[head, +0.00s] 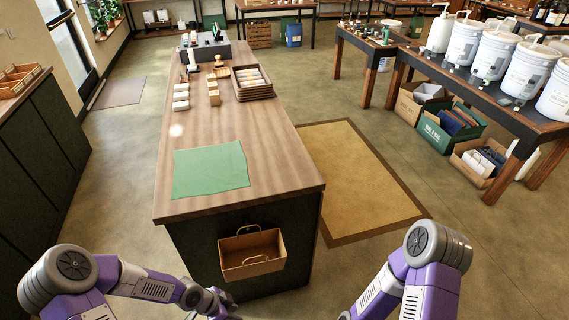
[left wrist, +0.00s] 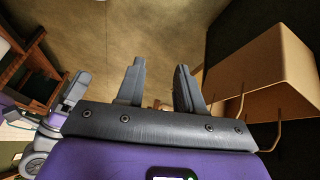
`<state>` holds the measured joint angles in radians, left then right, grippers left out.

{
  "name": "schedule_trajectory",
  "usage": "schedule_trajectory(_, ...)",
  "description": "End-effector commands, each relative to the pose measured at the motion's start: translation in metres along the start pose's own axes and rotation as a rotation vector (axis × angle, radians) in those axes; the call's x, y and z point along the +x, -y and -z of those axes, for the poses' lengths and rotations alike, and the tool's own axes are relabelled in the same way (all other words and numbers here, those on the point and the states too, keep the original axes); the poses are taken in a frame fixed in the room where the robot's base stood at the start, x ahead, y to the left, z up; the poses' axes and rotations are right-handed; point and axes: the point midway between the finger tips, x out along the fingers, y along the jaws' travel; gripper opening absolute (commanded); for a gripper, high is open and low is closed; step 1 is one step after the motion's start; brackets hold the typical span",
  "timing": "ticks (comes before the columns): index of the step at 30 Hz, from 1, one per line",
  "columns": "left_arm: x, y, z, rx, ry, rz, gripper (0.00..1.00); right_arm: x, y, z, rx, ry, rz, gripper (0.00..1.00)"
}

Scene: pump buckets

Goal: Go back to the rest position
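My left arm comes in from the left in the head view, and its end reaches the bottom edge below the counter front. In the left wrist view my left gripper (left wrist: 158,72) has its two fingers apart, with nothing between them. A tan box with thin handles (left wrist: 268,78) is just right of the fingers, with a visible gap to the right finger. My right arm (head: 425,265) is bent at the lower right of the head view; its gripper is outside the frame.
A wooden counter (head: 290,165) stands ahead with a green cloth (head: 210,170). A tan handled box (head: 252,254) is at its front face. A yellow mat (head: 355,190) lies to its right. A table with white pump buckets (head: 495,55) stands farther right. Floor is clear at lower right.

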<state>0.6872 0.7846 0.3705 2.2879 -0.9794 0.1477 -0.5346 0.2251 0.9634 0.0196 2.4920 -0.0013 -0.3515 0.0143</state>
Motion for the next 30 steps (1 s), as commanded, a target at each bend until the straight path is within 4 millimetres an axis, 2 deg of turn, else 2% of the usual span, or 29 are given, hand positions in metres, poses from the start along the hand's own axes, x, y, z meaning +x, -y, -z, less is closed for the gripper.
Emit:
schedule_trajectory(5, 0.018, -0.028, 0.015, -0.239, -0.034, -0.056, 0.37, 0.001, 0.000, 0.001, -0.001, -0.002, 0.000, 0.43)
schedule_trajectory(11, 0.039, -0.061, 0.024, -0.633, -0.028, -0.088, 0.37, 0.000, 0.000, 0.000, 0.000, 0.000, 0.000, 0.43)
schedule_trajectory(15, 0.054, -0.080, 0.015, -0.976, 0.021, -0.043, 0.37, 0.001, 0.000, 0.001, 0.000, -0.001, 0.000, 0.43)
schedule_trajectory(18, 0.059, -0.086, 0.004, -1.154, 0.054, 0.017, 0.37, 0.001, 0.000, 0.001, 0.000, -0.001, 0.000, 0.43)
schedule_trajectory(23, 0.062, -0.088, -0.008, -1.294, 0.079, 0.083, 0.37, 0.000, 0.000, 0.000, 0.000, -0.001, 0.000, 0.43)
schedule_trajectory(30, 0.062, -0.088, -0.010, -1.313, 0.081, 0.092, 0.37, 0.001, 0.000, 0.000, 0.000, -0.001, 0.000, 0.43)
